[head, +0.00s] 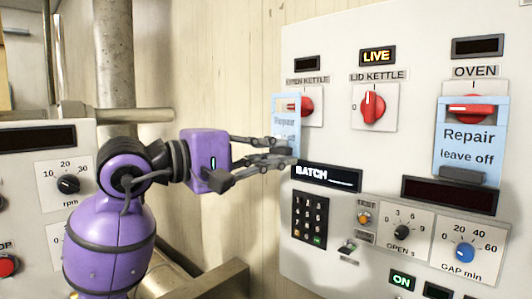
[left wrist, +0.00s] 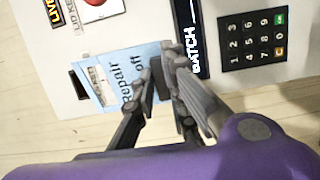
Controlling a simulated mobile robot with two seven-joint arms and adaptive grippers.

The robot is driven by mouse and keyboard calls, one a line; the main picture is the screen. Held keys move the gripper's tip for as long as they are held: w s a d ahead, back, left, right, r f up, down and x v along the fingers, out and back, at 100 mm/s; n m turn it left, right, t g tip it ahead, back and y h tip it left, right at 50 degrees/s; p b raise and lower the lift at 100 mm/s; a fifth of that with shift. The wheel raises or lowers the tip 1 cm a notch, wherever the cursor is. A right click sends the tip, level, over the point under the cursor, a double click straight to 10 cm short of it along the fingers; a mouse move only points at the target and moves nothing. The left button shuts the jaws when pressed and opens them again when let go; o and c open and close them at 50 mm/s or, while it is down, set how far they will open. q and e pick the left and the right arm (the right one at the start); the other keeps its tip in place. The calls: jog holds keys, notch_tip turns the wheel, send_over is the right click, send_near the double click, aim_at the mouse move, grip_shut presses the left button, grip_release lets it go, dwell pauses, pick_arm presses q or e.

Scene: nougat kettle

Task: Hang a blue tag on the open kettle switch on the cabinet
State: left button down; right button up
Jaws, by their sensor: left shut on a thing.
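The blue tag (head: 286,126), reading "Repair", is at the left edge of the cabinet face, partly over the open kettle switch (head: 307,105). The switch is a red knob on a white plate; its left part is behind the tag. A bit of red shows in the tag's slot. I cannot tell whether the tag touches the switch. My left gripper (head: 283,152) is shut on the tag's lower end. In the left wrist view, the gripper fingers (left wrist: 164,80) close on a dark piece at the end of the tag (left wrist: 128,80). My right gripper is out of view.
The lid kettle switch (head: 373,106), under a lit "LIVE" sign (head: 377,56), stands to the right. A "Repair leave off" tag (head: 468,140) hangs at the oven switch (head: 470,109). A batch display (head: 326,178) and keypad (head: 310,219) sit below the gripper.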

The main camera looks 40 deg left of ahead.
pick_arm(q)
jog(key=shift+a+x, duration=0.15)
jog(key=shift+x, duration=0.6)
jog(key=shift+a+x, duration=0.2)
jog(key=shift+x, duration=0.55)
jog(key=shift+w+f, duration=0.4)
jog(key=shift+w, duration=0.45)
jog(key=shift+w+b, duration=0.15)
jog(key=shift+b, duration=0.3)
jog(key=shift+r, duration=0.1)
jog(key=c, duration=1.7)
grip_release()
send_near(276, 151)
jog(key=shift+w+f, duration=0.2)
jog(key=shift+w, duration=0.45)
